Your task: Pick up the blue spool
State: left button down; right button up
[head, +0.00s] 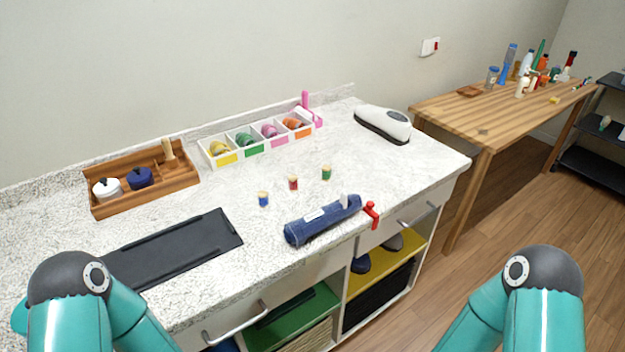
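The small blue spool (263,199) with pale ends stands upright on the speckled white counter (340,175), left of the middle. A red spool (293,183) and a green spool (326,172) stand in a row to its right and farther back. A rolled dark blue cloth (322,220) lies in front of them, apart from the blue spool. Only teal upper parts of my two arms show at the bottom left and bottom right. Both grippers are out of view.
A black mat (172,250) lies left of the spools. Behind are a wooden tray (143,196) with pots and a white sectioned bin (222,161). A red clamp (371,213) sits at the counter's front edge. A white iron-like device (383,124) stands at the back right.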

aim_at(263, 201)
jog(key=z, duration=1.15)
jog(key=i, duration=0.15)
jog(key=u, duration=2.6)
jog(key=i, duration=0.15)
jog(key=u, duration=1.45)
jog(key=k, duration=1.7)
jog(key=z, duration=0.75)
jog(key=i, duration=0.4)
